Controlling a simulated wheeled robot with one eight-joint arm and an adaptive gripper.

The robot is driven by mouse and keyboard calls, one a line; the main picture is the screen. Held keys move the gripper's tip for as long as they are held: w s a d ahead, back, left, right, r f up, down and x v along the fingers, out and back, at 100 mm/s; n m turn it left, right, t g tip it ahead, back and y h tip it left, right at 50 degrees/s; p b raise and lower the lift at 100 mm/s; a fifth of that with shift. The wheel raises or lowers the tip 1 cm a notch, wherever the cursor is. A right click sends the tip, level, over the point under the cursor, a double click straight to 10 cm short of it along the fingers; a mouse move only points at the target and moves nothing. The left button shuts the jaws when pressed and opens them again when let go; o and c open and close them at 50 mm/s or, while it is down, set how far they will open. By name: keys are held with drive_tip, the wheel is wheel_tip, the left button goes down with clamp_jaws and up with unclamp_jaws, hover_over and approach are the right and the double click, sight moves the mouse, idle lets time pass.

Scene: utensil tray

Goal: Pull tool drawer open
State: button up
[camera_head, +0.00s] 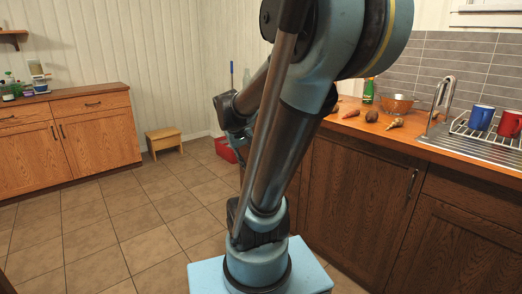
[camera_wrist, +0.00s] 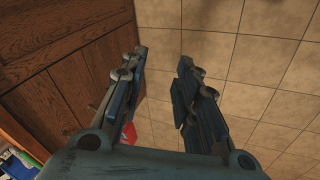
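My gripper (camera_wrist: 162,56) is open and empty in the wrist view, its two dark fingers apart with floor tiles showing between them. A brown wooden cabinet front (camera_wrist: 50,75) lies to the left of the fingers in that view, apart from them, and I see no handle between the fingers. In the head view my arm hides much of the middle, and the gripper's fingers cannot be made out. A lighter wooden cabinet at the far left has a shut drawer (camera_head: 90,107) with a dark handle. No drawer is marked as the tool drawer.
A small wooden stool (camera_head: 164,141) and a red bin (camera_head: 226,149) stand on the tiled floor. The counter at right (camera_head: 400,139) bears a colander (camera_head: 397,104), vegetables, a tap and mugs. Colourful items (camera_wrist: 18,163) show at the wrist view's lower left. The left floor is clear.

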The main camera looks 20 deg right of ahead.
drive_tip(key=w+d+f+h, duration=0.1)
drive_tip(key=w+d+h, duration=0.2)
drive_tip(key=w, duration=0.8)
drive_tip(key=w+d+n+t+h, duration=0.1)
drive_tip(key=w+d+h, duration=0.15)
drive_tip(key=w, duration=0.85)
drive_tip(key=w+d+f+h, duration=0.15)
drive_tip(key=w+d, duration=0.25)
drive_tip(key=w, duration=0.7)
drive_tip(key=w+f+n+t+h, duration=0.25)
drive_tip(key=w+f+h, duration=0.45)
drive_tip(key=w+f, duration=1.05)
drive_tip(key=x, duration=0.5)
drive_tip(key=s+f+x, duration=0.1)
drive_tip(key=x, duration=1)
drive_tip(key=shift+s+d+f, duration=0.1)
drive_tip(key=shift+d+f, duration=0.2)
drive_tip(key=shift+d, duration=0.15)
drive_tip(key=shift+c, duration=0.6)
clamp_jaws()
